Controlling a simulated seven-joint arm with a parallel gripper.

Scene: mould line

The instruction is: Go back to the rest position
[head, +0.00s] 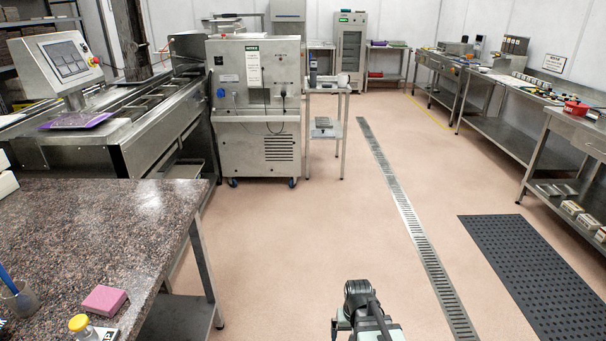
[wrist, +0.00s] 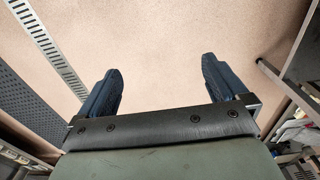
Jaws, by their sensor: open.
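My gripper (wrist: 156,90) shows in the wrist view with its two dark blue fingers spread wide apart. Nothing is between them, and only the pinkish floor (wrist: 175,40) shows beyond. In the head view a dark and pale part of my arm (head: 366,315) shows at the bottom, right of centre, over open floor. The fingers cannot be made out in the head view.
A granite-topped table (head: 90,235) stands at the left, with a pink sponge (head: 104,300) and a yellow-capped bottle (head: 80,325) near its front. A steel wheeled machine (head: 257,110) stands behind. A floor drain (head: 405,210) and black mat (head: 535,275) lie right. The middle floor is clear.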

